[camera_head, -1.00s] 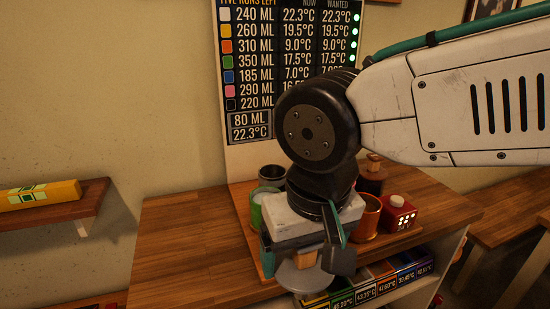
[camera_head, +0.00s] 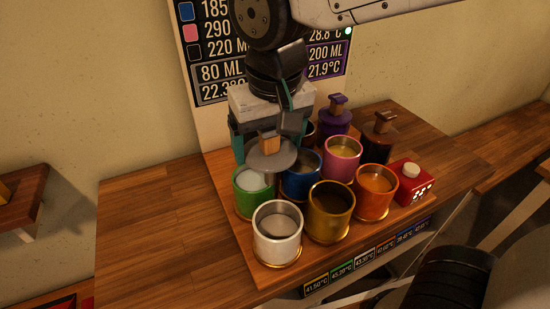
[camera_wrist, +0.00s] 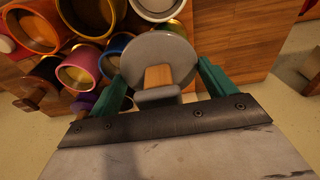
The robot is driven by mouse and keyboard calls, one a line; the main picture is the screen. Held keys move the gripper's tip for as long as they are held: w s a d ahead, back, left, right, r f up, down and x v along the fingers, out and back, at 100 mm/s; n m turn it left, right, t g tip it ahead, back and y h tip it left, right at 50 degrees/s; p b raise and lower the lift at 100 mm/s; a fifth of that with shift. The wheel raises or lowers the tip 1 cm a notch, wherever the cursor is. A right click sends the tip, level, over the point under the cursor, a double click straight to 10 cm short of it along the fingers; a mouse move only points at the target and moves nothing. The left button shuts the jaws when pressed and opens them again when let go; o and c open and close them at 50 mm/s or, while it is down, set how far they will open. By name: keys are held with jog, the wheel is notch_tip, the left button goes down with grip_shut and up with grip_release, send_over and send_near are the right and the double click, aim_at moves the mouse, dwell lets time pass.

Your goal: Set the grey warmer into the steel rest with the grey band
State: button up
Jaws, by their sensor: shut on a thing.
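The grey warmer is a flat grey disc (camera_head: 283,157) with a wooden grip (camera_head: 268,144). My gripper (camera_head: 270,140) is shut on the grip and holds the disc roughly level above the cups, near the green and blue ones. In the wrist view the disc (camera_wrist: 160,48) sits between the teal fingers of my gripper (camera_wrist: 160,76), with the wooden grip (camera_wrist: 158,75) between them. I cannot make out a steel rest with a grey band in either current view.
A wooden board (camera_head: 262,274) holds several cups: white (camera_head: 278,245), green (camera_head: 252,205), blue (camera_head: 301,186), gold (camera_head: 329,228), pink (camera_head: 342,168) and orange (camera_head: 375,204). A purple vessel (camera_head: 336,120), a dark vessel (camera_head: 378,140) and a red box (camera_head: 414,188) stand right. The counter's left (camera_head: 150,220) is clear.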

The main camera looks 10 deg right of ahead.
jog(key=w, duration=1.6)
jog(key=shift+w+d+f, duration=0.15)
jog(key=shift+d+f, duration=0.15)
jog(key=shift+f, duration=0.1)
jog(key=shift+f, duration=0.1)
notch_tip(320, 180, down, 6)
jog(key=shift+r, duration=0.15)
jog(key=shift+f, duration=1)
jog(key=o, duration=1)
jog(key=shift+c, duration=0.2)
jog(key=shift+r, duration=0.1)
notch_tip(320, 180, up, 8)
jog(key=s, duration=0.1)
jog(key=shift+s+d+f, duration=0.15)
jog(key=shift+f, duration=0.05)
